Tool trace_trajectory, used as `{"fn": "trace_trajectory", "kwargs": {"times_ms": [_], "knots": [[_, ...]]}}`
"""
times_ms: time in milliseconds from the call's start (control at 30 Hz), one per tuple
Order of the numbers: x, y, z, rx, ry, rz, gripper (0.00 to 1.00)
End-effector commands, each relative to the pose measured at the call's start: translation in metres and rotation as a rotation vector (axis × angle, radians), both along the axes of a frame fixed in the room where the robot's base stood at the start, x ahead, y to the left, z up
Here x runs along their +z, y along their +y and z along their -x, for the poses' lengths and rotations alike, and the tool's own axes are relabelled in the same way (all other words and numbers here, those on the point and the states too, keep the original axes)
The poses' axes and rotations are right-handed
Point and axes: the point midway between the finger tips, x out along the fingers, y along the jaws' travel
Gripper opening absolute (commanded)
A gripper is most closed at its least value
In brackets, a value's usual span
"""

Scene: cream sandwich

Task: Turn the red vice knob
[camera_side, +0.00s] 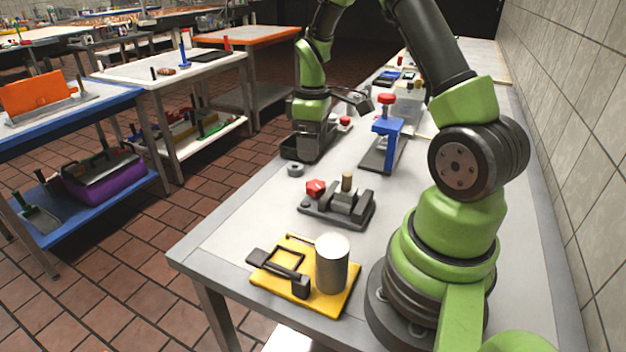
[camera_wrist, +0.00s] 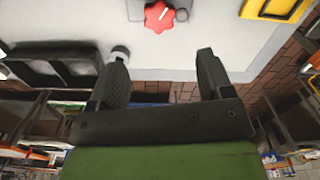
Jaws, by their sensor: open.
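The red vice knob (camera_side: 316,188) is a lobed red handle at the left end of a small dark grey vice (camera_side: 355,211) on the bench. The knob also shows at the top middle of the wrist view (camera_wrist: 158,17), with a pale mark on it. A tan peg (camera_side: 347,181) stands upright in the vice. My gripper (camera_wrist: 161,58) is open and empty, its two dark fingers spread apart. The knob lies beyond the fingertips, between their lines and untouched. In the side view my gripper is behind the vice, near a dark tray, and its fingertips are hard to make out.
A grey ring (camera_side: 295,170) lies between the tray (camera_side: 291,153) and the knob. A blue press (camera_side: 388,128) with a red top stands behind the vice. A yellow board (camera_side: 270,281) with a grey cylinder (camera_side: 332,263) lies in front. The bench edge runs along the left.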

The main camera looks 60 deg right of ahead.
Motion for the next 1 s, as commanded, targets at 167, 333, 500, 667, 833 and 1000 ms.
{"fn": "trace_trajectory", "kwargs": {"times_ms": [167, 333, 500, 667, 833, 1000], "knots": [[-0.017, 0.001, 0.002, 0.007, -0.003, 0.0, 0.73], [-0.049, 0.001, 0.002, 0.007, -0.001, 0.0, 0.73], [-0.079, 0.001, 0.002, 0.007, -0.002, 0.0, 0.73], [-0.094, 0.0, 0.001, 0.007, -0.005, 0.002, 0.73], [-0.099, 0.0, 0.001, 0.007, -0.007, 0.004, 0.73], [-0.099, 0.0, 0.001, 0.007, -0.007, 0.004, 0.73]]}}
